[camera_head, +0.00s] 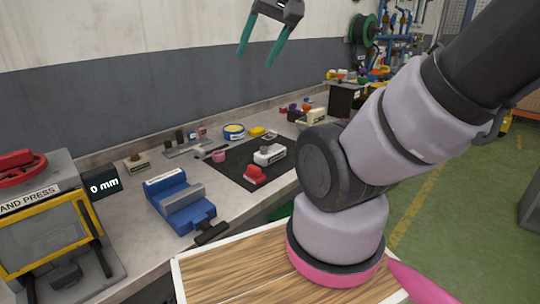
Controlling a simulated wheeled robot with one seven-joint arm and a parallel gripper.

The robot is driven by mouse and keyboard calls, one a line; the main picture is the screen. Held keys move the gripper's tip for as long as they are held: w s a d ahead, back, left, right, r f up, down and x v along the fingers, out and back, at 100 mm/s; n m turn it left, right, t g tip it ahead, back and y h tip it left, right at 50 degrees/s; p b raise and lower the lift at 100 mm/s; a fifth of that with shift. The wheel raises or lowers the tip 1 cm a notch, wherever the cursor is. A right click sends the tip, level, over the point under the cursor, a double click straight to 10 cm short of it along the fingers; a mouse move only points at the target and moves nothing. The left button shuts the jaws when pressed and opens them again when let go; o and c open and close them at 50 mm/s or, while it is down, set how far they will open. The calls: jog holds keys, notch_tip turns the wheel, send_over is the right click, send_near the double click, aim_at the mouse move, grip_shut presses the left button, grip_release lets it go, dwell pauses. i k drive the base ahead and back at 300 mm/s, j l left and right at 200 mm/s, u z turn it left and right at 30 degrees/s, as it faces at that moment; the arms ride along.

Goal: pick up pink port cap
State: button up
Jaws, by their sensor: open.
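A small pink cap (218,156), which looks like the pink port cap, sits on the workbench at the left edge of a black mat (228,171). It is small in view and its details are hard to make out. My gripper (258,54) is at the top of the head view, high in front of the wall. Its two teal fingers are spread apart with nothing between them. It is well apart from the pink cap and appears higher than the bench.
A red-topped piece (254,174) and a grey-white device (269,154) are on the mat. A blue vise (180,199) and a hand press (45,225) stand to the left. A blue-and-yellow roll (233,132) lies behind. My arm covers the bench's right side.

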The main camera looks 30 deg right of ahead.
aim_at(218, 156)
jog(key=i+l+u, duration=0.15)
jog(key=l+u, duration=0.25)
jog(key=i+l+u, duration=0.1)
jog(key=l+u, duration=0.3)
jog(key=l, duration=0.2)
jog(key=l+u, duration=0.4)
jog(key=l, duration=0.15)
